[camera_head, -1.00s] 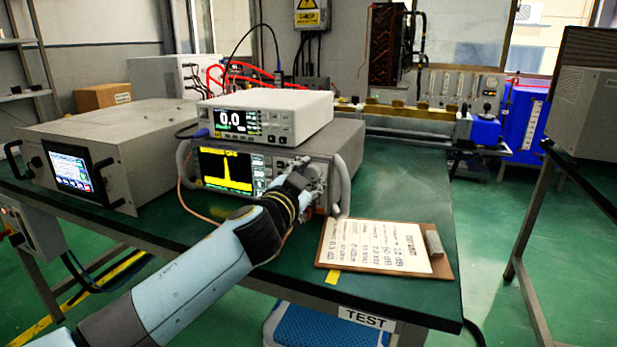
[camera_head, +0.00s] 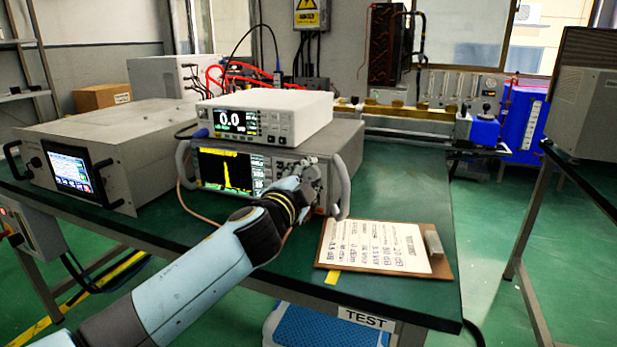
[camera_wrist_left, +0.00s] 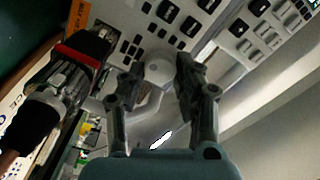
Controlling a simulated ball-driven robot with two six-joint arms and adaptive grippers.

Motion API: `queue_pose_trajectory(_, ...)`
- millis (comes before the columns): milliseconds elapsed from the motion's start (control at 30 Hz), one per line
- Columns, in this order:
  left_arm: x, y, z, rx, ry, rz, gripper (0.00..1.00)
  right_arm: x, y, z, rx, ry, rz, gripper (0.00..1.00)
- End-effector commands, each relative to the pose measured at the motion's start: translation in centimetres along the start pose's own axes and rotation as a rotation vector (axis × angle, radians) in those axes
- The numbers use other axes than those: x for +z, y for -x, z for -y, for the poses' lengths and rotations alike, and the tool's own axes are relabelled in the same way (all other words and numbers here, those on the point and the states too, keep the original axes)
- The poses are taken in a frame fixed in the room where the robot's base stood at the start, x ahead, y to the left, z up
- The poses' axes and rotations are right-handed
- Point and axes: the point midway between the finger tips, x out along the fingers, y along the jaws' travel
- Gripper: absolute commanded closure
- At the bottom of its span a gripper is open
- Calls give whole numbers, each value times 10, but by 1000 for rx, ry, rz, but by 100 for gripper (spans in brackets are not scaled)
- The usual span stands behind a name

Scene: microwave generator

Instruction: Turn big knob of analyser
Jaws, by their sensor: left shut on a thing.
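The analyser (camera_head: 262,196) is the grey bench unit with side handles and a screen with a yellow trace (camera_head: 226,172). My left gripper (camera_head: 312,172) is at the right part of its front panel. In the left wrist view, the big round pale knob (camera_wrist_left: 158,71) sits between the two dark fingers of the left gripper (camera_wrist_left: 158,76), which are shut on it. In the head view the gripper hides the knob. My right gripper is in neither view.
A white meter (camera_head: 265,115) reading 0.0 stands on the analyser. A clipboard (camera_head: 440,266) lies at the right front of the green table (camera_head: 410,190). A grey box with a touchscreen (camera_head: 110,140) stands left. A cable connector (camera_wrist_left: 75,70) is close beside the fingers in the wrist view.

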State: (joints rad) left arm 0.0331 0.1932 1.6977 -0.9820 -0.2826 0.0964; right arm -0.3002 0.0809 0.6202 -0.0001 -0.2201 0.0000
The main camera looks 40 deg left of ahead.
Motion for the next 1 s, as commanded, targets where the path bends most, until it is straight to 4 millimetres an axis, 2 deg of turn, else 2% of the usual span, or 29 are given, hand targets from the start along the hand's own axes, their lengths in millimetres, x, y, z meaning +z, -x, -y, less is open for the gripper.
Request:
queue_pose_trajectory(400,0,0,-1,2,-6,0,100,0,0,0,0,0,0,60)
queue_pose_trajectory(433,0,0,-1,2,-6,0,64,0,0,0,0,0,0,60)
queue_pose_trajectory(567,0,0,-1,2,-6,0,47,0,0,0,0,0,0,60)
queue_pose_trajectory(867,0,1,-1,1,-6,0,45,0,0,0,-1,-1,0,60)
queue_pose_trajectory(1000,1,15,-2,2,-6,0,45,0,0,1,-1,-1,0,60)
